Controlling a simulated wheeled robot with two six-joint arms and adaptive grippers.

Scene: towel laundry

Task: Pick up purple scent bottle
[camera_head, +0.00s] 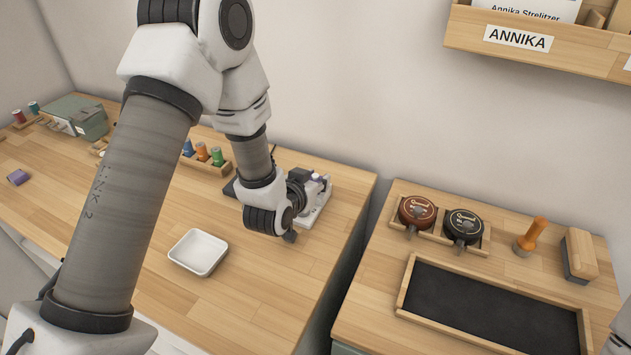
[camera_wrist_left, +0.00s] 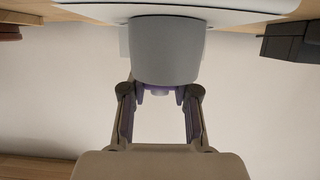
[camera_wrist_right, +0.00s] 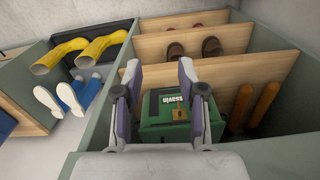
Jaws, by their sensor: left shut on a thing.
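My left gripper (camera_head: 314,182) reaches over the back right of the left wooden table, at a small white-based device (camera_head: 314,212). In the left wrist view, its fingers (camera_wrist_left: 159,98) stand on either side of a small purple thing, which appears to be the purple scent bottle (camera_wrist_left: 158,89). A large grey cylinder (camera_wrist_left: 167,50) covers most of it there.
A wooden rack (camera_head: 226,172) holds blue, orange and green bottles. A white tray (camera_head: 198,252) sits in front, and a purple block (camera_head: 17,177) lies far left. A gap separates the right table (camera_head: 372,300). Compartments with shoes (camera_wrist_right: 212,48) surround the right gripper.

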